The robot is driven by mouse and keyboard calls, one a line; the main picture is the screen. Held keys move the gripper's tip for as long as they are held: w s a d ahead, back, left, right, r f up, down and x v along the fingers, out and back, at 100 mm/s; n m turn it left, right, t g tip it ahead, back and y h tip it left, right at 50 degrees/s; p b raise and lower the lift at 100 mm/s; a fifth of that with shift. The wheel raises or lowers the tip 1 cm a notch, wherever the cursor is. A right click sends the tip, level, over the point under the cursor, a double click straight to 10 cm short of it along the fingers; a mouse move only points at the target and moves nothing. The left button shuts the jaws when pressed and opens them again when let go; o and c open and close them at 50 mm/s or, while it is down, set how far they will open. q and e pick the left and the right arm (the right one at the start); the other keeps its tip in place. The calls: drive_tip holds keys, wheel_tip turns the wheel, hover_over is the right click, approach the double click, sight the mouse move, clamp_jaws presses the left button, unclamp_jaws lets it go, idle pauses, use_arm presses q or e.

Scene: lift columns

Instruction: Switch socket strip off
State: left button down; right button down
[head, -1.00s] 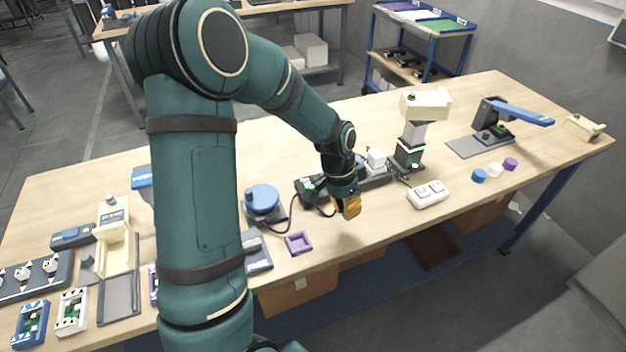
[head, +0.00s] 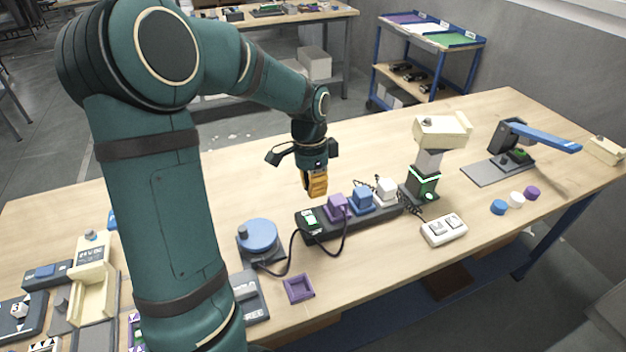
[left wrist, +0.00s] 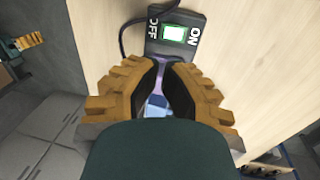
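The black socket strip (head: 326,228) lies on the table with a purple plug (head: 338,206), a blue plug (head: 361,200) and a white plug (head: 385,191) in it. Its switch (head: 311,217), at the left end, glows green and white; it also shows between OFF and ON labels in the left wrist view (left wrist: 173,32). My left gripper (head: 316,190) points down, apparently above the strip near the switch end. Its tan fingertips (left wrist: 160,63) are close together with nothing held. A tan ridged part of what looks like my right gripper (left wrist: 30,40) shows at the left wrist view's edge.
A blue round device (head: 258,234) and a purple square tray (head: 298,289) are left of and in front of the strip. A green-lit column device (head: 425,180) and a white two-button box (head: 444,230) stand to the right. A black cable loops near the switch end.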

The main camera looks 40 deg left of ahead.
sight(316, 224)
use_arm(q)
drive_tip(key=f, duration=0.3)
drive_tip(key=f+b, duration=0.1)
drive_tip(key=f, duration=0.2)
drive_tip(key=d+f+b, duration=0.1)
drive_tip(key=f, duration=0.2)
drive_tip(key=shift+s+d+f, duration=0.1)
drive_tip(key=shift+s, duration=0.15)
drive_tip(key=shift+f, duration=0.15)
